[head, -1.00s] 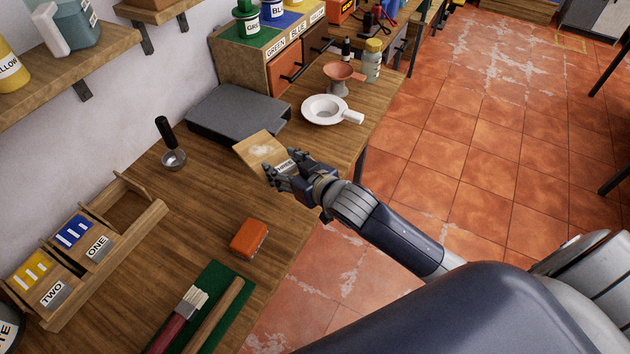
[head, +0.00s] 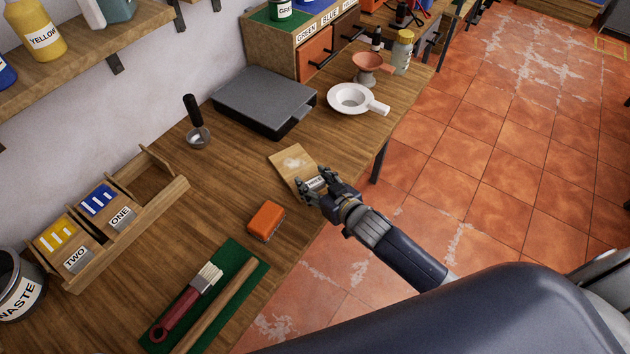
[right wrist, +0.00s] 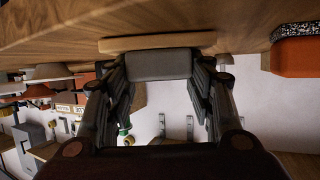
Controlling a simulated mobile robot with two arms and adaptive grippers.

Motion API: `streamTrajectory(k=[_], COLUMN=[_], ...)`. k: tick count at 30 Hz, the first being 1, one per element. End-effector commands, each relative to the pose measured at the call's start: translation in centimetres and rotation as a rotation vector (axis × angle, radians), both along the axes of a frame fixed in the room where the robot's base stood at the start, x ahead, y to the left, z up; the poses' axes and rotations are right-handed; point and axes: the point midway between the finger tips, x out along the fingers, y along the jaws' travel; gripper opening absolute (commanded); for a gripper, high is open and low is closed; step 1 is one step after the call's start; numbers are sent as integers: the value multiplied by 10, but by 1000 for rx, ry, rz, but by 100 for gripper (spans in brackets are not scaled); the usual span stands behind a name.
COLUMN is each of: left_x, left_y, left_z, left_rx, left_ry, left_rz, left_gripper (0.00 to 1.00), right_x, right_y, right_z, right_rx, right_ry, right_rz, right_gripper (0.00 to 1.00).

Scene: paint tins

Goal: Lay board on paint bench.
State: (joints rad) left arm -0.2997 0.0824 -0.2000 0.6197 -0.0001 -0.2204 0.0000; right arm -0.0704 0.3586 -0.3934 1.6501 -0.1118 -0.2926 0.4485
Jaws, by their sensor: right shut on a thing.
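The board (head: 290,161) is a small light wooden panel with a pale smear and a label plate, partly covered by my fingers. My right gripper (head: 312,184) is shut on its labelled end, over the front edge of the paint bench (head: 232,172). The board lies nearly flat, at or just above the bench top; I cannot tell if it touches. In the right wrist view the board's edge (right wrist: 158,43) runs close along the bench surface (right wrist: 60,28), with the grey plate (right wrist: 160,65) between the fingers. My left gripper is out of view.
An orange sponge (head: 266,221) lies near the board. A grey lidded tray (head: 264,98) and a white dish (head: 350,98) stand behind. A wooden rack (head: 130,232) holds boards ONE and TWO, with an empty slot. A brush (head: 185,305) lies on a green mat.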

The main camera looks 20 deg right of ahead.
Motion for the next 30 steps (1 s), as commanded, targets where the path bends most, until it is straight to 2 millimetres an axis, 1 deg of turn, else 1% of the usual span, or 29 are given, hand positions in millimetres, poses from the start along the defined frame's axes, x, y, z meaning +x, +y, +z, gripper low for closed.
streamTrajectory(k=[4, 8, 9, 11, 20, 23, 26, 30], left_x=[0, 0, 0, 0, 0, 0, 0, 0], left_y=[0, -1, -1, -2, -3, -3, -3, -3], left_z=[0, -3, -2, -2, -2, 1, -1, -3], left_rx=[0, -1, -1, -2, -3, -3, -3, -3], left_ry=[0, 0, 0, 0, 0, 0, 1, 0], left_rz=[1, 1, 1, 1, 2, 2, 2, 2], left_gripper=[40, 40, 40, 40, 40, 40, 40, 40], right_x=[1, 1, 0, 0, 0, 0, -7, -27], right_y=[0, 0, 0, 0, 0, 0, -2, -7], right_z=[1, -3, -3, -3, -3, 1, 2, 10], right_rx=[0, 0, 0, -1, -1, -1, -2, -1], right_ry=[-2, -1, 0, 0, 0, -1, 1, 2], right_rz=[0, -1, -1, -1, -1, 0, -1, 0], right_gripper=[22, 22, 56, 69, 69, 69, 69, 69])
